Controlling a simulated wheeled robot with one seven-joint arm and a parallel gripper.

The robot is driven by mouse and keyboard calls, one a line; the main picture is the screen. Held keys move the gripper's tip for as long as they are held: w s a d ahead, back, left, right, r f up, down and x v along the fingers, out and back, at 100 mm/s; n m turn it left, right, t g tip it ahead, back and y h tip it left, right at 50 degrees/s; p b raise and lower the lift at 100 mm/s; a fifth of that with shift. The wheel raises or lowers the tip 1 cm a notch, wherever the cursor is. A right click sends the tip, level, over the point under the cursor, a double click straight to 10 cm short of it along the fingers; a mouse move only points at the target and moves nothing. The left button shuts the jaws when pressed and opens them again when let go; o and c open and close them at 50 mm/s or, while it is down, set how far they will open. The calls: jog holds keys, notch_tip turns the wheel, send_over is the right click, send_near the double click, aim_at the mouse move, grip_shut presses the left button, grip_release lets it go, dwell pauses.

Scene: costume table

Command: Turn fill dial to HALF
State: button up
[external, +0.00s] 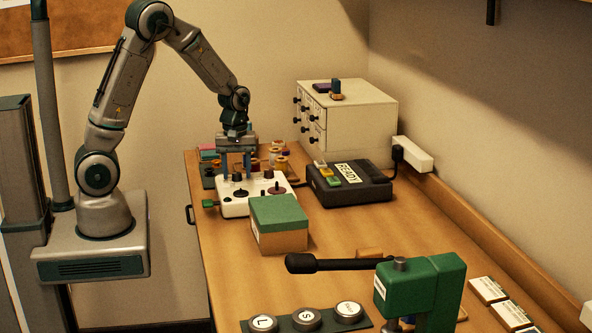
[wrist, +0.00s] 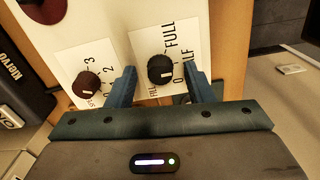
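The white control box (external: 232,209) sits on the table and carries several knobs. The fill dial (wrist: 160,70) is a black knob beside the words FILL, FULL and a partly hidden HALF. Its white mark appears to face near the 0. My gripper (wrist: 159,80) points down at the box, one blue finger on each side of the fill dial. Gaps show between the fingers and the knob, so it is open around it. In the external view, my gripper (external: 236,176) is low over the box's back left part; whether the fingertips touch the panel cannot be told.
A brown numbered dial (wrist: 88,84) is close beside one finger. A green-lidded box (external: 279,222) stands directly in front of the control box.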

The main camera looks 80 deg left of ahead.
aim_at(237, 173)
notch_tip(237, 173, up, 14)
jog(key=shift+b, duration=0.35)
jog(key=shift+f, duration=0.1)
dwell(0.5)
